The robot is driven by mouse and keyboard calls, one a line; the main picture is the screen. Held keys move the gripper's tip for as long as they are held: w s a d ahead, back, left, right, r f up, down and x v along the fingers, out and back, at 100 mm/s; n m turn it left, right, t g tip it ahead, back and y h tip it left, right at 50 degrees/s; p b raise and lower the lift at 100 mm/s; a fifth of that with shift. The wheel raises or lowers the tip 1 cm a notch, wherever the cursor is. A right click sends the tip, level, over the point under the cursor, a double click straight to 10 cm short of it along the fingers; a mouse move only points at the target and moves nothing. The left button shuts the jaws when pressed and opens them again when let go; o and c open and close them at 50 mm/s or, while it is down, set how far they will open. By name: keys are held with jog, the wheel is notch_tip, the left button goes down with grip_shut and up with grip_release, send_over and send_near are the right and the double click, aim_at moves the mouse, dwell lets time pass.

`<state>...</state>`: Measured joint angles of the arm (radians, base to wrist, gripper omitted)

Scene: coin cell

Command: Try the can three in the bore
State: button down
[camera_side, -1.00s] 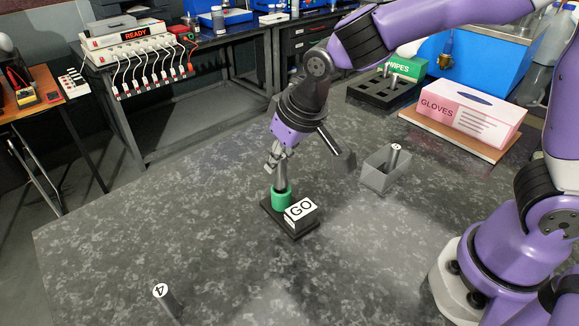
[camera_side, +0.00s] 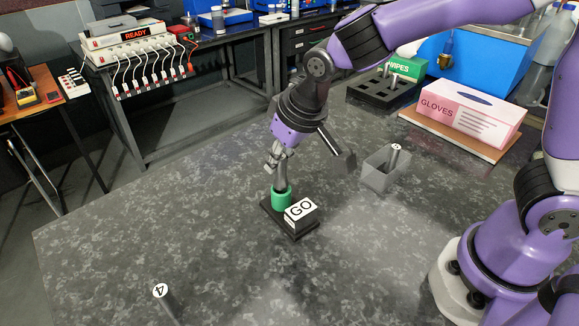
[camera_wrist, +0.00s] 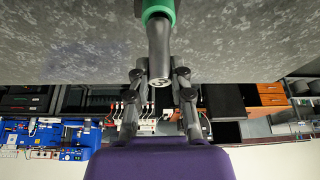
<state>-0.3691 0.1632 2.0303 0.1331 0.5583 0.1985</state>
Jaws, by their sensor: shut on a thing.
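The can three (camera_wrist: 158,48) is a dark grey cylinder with a white end label reading 3. My gripper (camera_wrist: 160,78) is shut on it near the labelled end. In the side view my gripper (camera_side: 279,165) is just above the green bore (camera_side: 282,200), holding the can (camera_side: 281,178) almost upright. The can's lower end is at the mouth of the green bore, which also shows in the wrist view (camera_wrist: 158,10). How deep the can sits is hidden. The bore stands on a black base beside a block marked GO (camera_side: 301,211).
A clear grey bin (camera_side: 380,174) holding another labelled can (camera_side: 396,151) stands to the right. A gloves box (camera_side: 468,112) and a black rack (camera_side: 382,93) are behind. The worktop left of the base is clear.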

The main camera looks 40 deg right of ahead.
jog(key=shift+f, duration=0.3)
jog(key=shift+r, duration=0.1)
jog(key=shift+r, duration=0.2)
jog(key=shift+f, duration=0.2)
dwell(1.6)
jog(key=shift+r, duration=0.25)
jog(key=shift+f, duration=0.35)
dwell(4.2)
jog(key=shift+r, duration=2.55)
